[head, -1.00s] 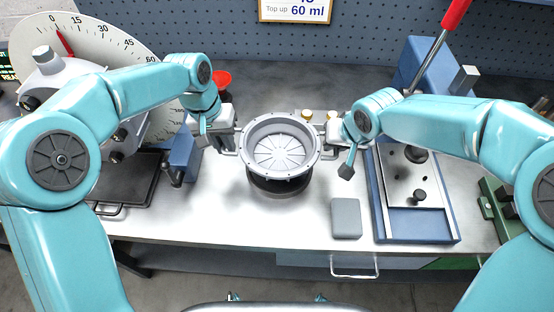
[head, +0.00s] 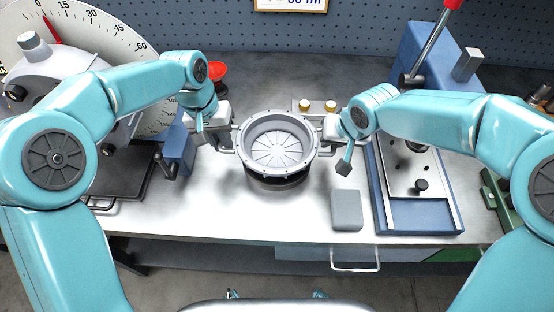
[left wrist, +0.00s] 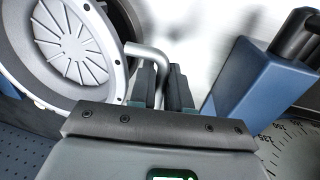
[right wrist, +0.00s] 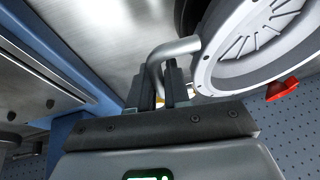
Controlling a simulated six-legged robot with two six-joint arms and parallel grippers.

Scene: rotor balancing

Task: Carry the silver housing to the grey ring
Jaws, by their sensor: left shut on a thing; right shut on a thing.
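The silver housing (head: 276,143), a round open bowl with a ribbed floor and a flanged rim, is level between my two grippers. My left gripper (head: 231,140) is shut on its left bar handle, which also shows between the fingers in the left wrist view (left wrist: 150,55). My right gripper (head: 325,142) is shut on the right handle, seen in the right wrist view (right wrist: 172,50). A dark round part (head: 276,183) shows just below the housing. I cannot tell whether it is the housing's underside or a ring on the bench. No separate grey ring is clearly visible.
A grey block (head: 346,210) lies on the bench front, right of the housing. A blue-framed fixture (head: 420,216) stands farther right. Two brass-topped pieces (head: 317,106) and a red cup-like piece (head: 217,75) are behind. A dark tray (head: 120,172) and large dial (head: 100,40) are left.

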